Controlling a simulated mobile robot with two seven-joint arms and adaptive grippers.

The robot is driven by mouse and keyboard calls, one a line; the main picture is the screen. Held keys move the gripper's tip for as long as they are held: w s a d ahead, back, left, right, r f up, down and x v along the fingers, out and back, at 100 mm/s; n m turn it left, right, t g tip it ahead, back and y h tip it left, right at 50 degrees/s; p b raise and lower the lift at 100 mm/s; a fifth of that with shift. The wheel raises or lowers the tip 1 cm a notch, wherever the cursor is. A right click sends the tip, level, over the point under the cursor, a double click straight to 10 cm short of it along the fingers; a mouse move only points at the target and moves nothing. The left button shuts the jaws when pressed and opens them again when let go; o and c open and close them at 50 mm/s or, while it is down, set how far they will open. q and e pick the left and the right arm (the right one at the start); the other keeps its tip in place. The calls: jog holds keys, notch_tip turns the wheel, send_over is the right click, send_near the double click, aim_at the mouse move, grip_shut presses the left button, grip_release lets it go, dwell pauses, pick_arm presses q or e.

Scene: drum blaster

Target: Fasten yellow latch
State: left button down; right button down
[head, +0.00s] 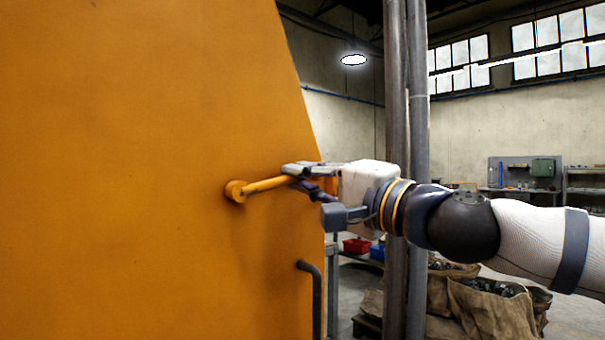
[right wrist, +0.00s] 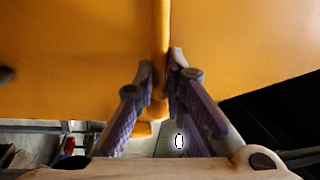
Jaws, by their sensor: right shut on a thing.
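The yellow latch (head: 265,185) is a bar that runs from a round pivot on the large yellow panel (head: 140,150) toward the panel's right edge. It lies nearly level, its right end tilted slightly up. My right gripper (head: 303,178) comes in from the right and is shut on the latch bar near its free end. In the right wrist view the latch (right wrist: 161,50) runs between the two fingers of the gripper (right wrist: 162,75), against the yellow panel. The fingers hide part of the bar's end. My left gripper is not in view.
A dark bent handle (head: 314,295) is at the panel's lower right edge. Grey vertical pipes (head: 418,130) stand behind my right wrist. Sacks (head: 490,305) are on the floor at the lower right. Red (head: 356,246) and blue bins stand on a rack behind.

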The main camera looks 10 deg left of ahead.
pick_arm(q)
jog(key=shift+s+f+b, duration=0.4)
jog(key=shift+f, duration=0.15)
pick_arm(e)
jog(key=shift+f+m+t, duration=0.3)
jog(key=shift+f+m, duration=0.7)
jog(key=shift+m, duration=0.3)
jog(key=c, duration=1.9)
grip_release()
jog(key=v, duration=1.2)
jog(key=shift+s+r, duration=0.1)
